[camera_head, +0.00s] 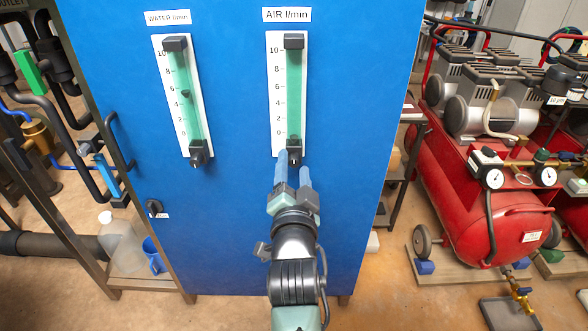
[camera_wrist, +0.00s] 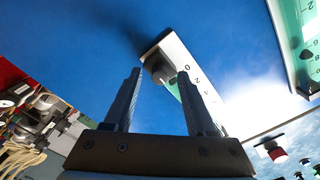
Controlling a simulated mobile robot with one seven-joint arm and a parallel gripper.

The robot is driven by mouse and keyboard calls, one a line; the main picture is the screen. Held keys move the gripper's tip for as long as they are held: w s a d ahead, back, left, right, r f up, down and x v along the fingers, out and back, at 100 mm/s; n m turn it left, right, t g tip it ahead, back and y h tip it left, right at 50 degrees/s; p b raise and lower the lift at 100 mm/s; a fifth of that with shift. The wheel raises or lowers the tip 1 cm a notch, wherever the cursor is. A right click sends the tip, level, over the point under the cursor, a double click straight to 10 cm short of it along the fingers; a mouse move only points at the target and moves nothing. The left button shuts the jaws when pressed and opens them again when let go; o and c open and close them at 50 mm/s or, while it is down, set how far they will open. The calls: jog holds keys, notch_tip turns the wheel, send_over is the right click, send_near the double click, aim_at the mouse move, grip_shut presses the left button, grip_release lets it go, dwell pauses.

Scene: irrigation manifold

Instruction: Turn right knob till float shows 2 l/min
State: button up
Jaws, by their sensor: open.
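The right knob (camera_head: 294,157) is a dark knob below the AIR l/min flowmeter (camera_head: 274,95) on the blue panel. Its scale runs from 0 at the bottom to 10 at the top. The float in its green tube is not clearly distinct; something dark sits near the 0 mark. My gripper (camera_head: 293,161) is open, its blue fingers pointing up at the knob and partly overlapping it. In the wrist view the knob (camera_wrist: 160,74) shows between the tips of my open gripper (camera_wrist: 159,74). I cannot tell whether the fingers touch it.
The WATER l/min flowmeter (camera_head: 186,125) hangs to the left, its float near 5, with its own knob (camera_head: 199,157) below. A small black switch (camera_head: 154,208) is lower left on the panel (camera_head: 225,235). A red compressor (camera_head: 450,205) stands to the right, beyond the panel.

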grip_shut()
dwell(0.4)
jog(key=n+p, duration=0.3)
jog(key=n, duration=0.1)
jog(key=shift+r+n, duration=0.1)
jog(key=shift+n, duration=0.3)
jog(key=n+p, duration=0.2)
jog(key=n, duration=0.3)
jog(key=shift+n+p, duration=0.3)
jog(key=shift+p, duration=0.05)
grip_release()
jog(key=shift+s, duration=0.1)
